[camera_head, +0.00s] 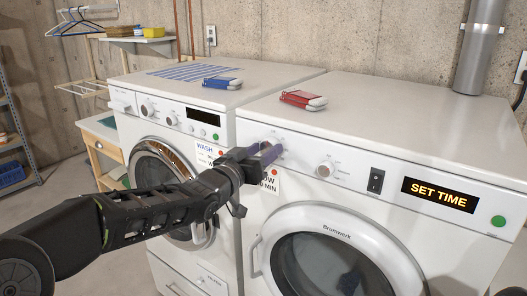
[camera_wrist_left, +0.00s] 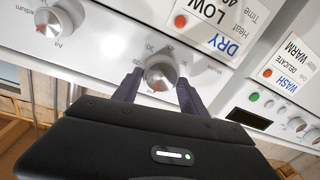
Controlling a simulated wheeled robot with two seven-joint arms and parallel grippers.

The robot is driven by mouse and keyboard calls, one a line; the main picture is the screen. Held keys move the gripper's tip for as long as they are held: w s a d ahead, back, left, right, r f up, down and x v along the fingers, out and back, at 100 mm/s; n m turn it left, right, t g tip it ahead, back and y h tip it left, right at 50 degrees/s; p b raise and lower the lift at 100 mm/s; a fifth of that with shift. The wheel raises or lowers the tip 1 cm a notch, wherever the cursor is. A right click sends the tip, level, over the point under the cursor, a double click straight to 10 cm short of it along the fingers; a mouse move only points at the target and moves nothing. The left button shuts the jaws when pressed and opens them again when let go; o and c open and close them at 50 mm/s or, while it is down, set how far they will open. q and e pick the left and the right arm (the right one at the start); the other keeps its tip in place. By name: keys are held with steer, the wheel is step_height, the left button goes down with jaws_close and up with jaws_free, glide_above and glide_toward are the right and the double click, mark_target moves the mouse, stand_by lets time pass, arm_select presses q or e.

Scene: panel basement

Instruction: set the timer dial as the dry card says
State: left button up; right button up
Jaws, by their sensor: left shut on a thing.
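The timer dial (camera_wrist_left: 161,72) is a silver knob with a red mark, on the dryer panel above the word Minutes; the wrist picture is upside down. My left gripper (camera_wrist_left: 158,88) has one dark finger on each side of this knob and is shut on it. In the head view, my left gripper (camera_head: 268,153) reaches the dryer panel's left end and hides most of the dial. The dry card (camera_wrist_left: 222,25) reads DRY, Heat LOW and Time, with a cut-off number that looks like 40. It is partly hidden in the head view (camera_head: 271,187). My right gripper is not in view.
The dryer display (camera_head: 440,194) reads SET TIME. A heat knob (camera_head: 325,170), a black switch (camera_head: 376,181) and a green button (camera_head: 498,221) share its panel. The washer (camera_head: 125,101) with its wash card (camera_head: 204,149) stands left. Blue (camera_head: 222,83) and red (camera_head: 303,100) items lie on top.

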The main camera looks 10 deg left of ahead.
arm_select(q)
steer(key=shift+f+m+b, duration=0.2)
steer(key=shift+m+b, duration=0.4)
steer(key=shift+b, duration=0.6)
steer(key=n+h+b, duration=0.1)
steer(key=n+b, duration=0.3)
steer(key=n, duration=0.8)
steer(key=n+b, duration=0.4)
steer(key=n, duration=0.7)
steer(key=n+g+h+b, duration=0.1)
steer(key=n+b, duration=0.3)
steer(key=n, duration=0.8)
steer(key=shift+a+f+n+h, duration=0.1)
steer(key=shift+f+n+h, duration=0.2)
steer(key=shift+f, duration=0.05)
steer(key=o, duration=1.3)
steer(key=shift+o, duration=0.3)
